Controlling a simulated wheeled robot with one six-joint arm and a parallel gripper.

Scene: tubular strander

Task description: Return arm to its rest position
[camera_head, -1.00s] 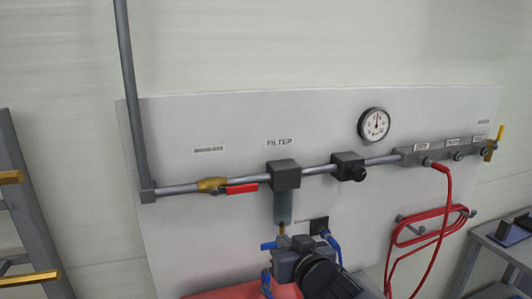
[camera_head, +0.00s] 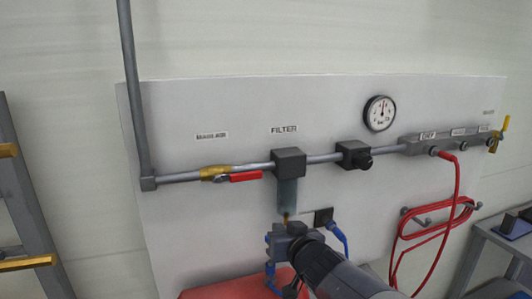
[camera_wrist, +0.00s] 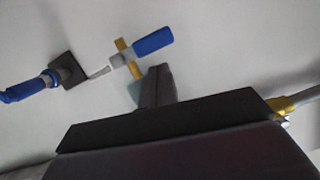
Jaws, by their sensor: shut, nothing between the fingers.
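My gripper (camera_head: 290,232) is in front of the wall panel, just below the grey filter (camera_head: 287,192), with my arm reaching up from the lower right. In the wrist view my gripper (camera_wrist: 157,85) is shut with nothing between its fingers. Past its tips a small brass drain valve (camera_wrist: 127,57) with a blue handle (camera_wrist: 153,41) shows; I see no grip on it. In the head view the gripper hides most of this valve.
A pipe carries a red-handled brass valve (camera_head: 245,176) and a regulator (camera_head: 353,155). A gauge (camera_head: 379,113) is above. A red hose (camera_head: 428,225) hangs at right by a bench (camera_head: 497,243). A blue cable (camera_head: 340,236) is plugged in close beside my gripper. A ladder (camera_head: 25,205) stands left.

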